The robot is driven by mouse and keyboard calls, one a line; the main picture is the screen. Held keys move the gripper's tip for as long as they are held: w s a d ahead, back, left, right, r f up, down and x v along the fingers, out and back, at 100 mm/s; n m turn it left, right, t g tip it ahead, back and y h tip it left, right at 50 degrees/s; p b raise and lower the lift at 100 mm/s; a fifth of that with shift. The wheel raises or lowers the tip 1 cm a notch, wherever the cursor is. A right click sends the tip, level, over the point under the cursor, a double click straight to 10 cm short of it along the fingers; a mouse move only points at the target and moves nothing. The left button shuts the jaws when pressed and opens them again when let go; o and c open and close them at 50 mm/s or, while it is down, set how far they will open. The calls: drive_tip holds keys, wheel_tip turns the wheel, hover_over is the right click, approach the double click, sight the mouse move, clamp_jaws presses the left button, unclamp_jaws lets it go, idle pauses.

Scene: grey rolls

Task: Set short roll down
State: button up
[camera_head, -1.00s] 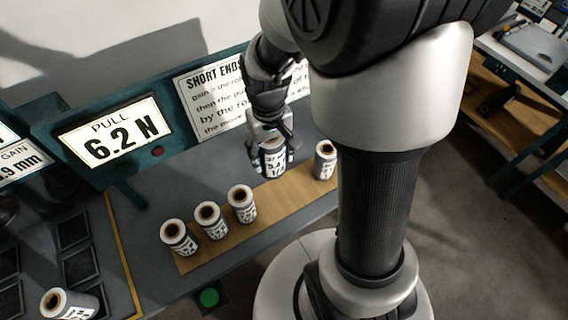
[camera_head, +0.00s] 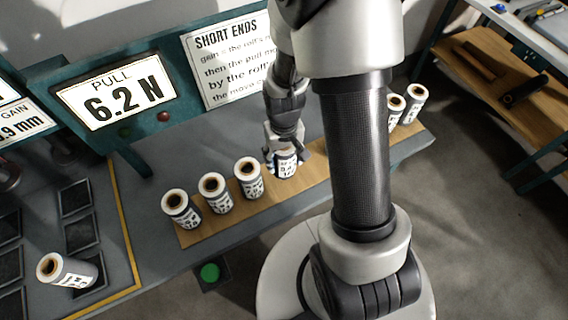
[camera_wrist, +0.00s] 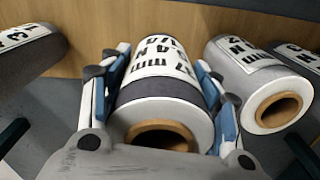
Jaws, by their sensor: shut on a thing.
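A grey roll with a white printed label (camera_head: 286,168) is held upright in my gripper (camera_head: 285,158), in line with the row on the wooden strip (camera_head: 222,222). In the wrist view the same roll (camera_wrist: 158,108) shows its brown core end, with the blue-padded fingers of my gripper (camera_wrist: 160,72) closed on both its sides. Its base is at or just above the strip; I cannot tell if it touches. Three similar rolls stand to its left, the nearest (camera_head: 248,178) close beside it.
Two more rolls (camera_head: 412,106) show right of my column. A lone roll (camera_head: 68,271) is at the front left near dark square trays (camera_head: 76,198). A pull display (camera_head: 115,92) and a text sign (camera_head: 228,62) stand behind.

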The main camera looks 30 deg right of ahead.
sight(284, 164)
drive_tip(key=shift+f+b, duration=0.45)
drive_tip(key=shift+f, duration=1.3)
drive_tip(key=shift+f, duration=0.2)
drive_tip(key=o, duration=1.2)
drive_tip(key=shift+r, duration=0.1)
